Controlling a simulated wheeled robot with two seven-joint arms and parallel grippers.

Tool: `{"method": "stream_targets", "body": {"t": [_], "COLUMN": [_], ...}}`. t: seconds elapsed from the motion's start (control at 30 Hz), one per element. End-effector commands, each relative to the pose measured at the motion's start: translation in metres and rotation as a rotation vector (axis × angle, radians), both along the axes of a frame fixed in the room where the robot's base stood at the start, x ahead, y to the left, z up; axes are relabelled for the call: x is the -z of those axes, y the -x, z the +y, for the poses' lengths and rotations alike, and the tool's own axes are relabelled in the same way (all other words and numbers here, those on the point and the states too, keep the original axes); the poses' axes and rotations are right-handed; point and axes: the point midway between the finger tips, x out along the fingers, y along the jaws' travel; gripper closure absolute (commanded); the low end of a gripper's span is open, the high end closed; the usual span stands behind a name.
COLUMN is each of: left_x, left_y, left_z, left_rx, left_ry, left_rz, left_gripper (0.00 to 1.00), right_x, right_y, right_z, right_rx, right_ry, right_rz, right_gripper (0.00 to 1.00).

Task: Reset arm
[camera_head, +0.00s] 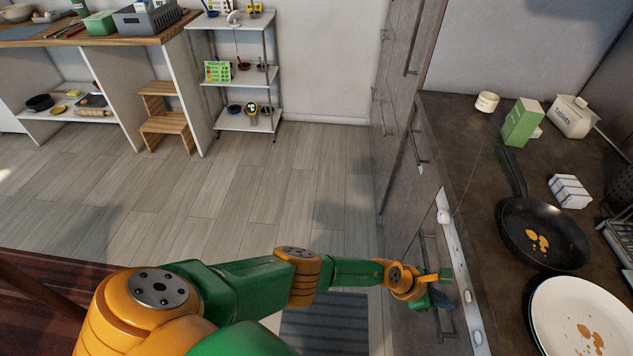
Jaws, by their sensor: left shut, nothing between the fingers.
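My left arm, green and orange, reaches from the bottom left toward the kitchen unit on the right. My left gripper (438,291) is at its end, shut and empty, in front of the grey cabinet fronts below the counter edge. It is close to a metal handle (430,262); I cannot tell whether it touches it. The fingertips are small and partly hidden by the wrist. My right gripper is not in view.
The dark counter (465,150) holds a frying pan (525,215), a plate (560,300), a green box (521,122) and a striped box (570,191). Tall cabinets (395,90) stand behind.

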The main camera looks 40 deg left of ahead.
Motion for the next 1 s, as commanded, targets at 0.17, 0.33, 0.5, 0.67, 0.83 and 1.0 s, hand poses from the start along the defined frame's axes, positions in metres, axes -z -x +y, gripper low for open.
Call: {"method": "stream_targets", "body": {"t": [0.17,0.33,0.5,0.67,0.83,1.0], "left_x": [-0.037,-0.049,-0.052,-0.049,0.007,0.11], "left_y": [0.004,0.024,0.036,0.038,0.052,0.167], "left_z": [0.013,0.042,0.059,0.062,0.107,0.196], "left_rx": [-0.012,-0.01,-0.009,-0.043,-0.973,-2.114], "left_ry": [0.03,0.023,0.02,0.042,0.635,1.182], "left_rz": [-0.026,-0.022,-0.019,0.008,0.635,1.139], "left_gripper": [1.0,1.0,1.0,1.0,1.0,1.0], "right_x": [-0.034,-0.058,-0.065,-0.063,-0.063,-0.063], "right_y": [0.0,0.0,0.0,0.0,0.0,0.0], "right_z": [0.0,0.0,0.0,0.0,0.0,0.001], "right_rx": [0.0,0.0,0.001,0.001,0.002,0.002], "right_ry": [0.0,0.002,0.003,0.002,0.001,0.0], "right_rz": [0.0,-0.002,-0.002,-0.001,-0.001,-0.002], "right_gripper": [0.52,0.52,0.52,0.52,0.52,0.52]}}
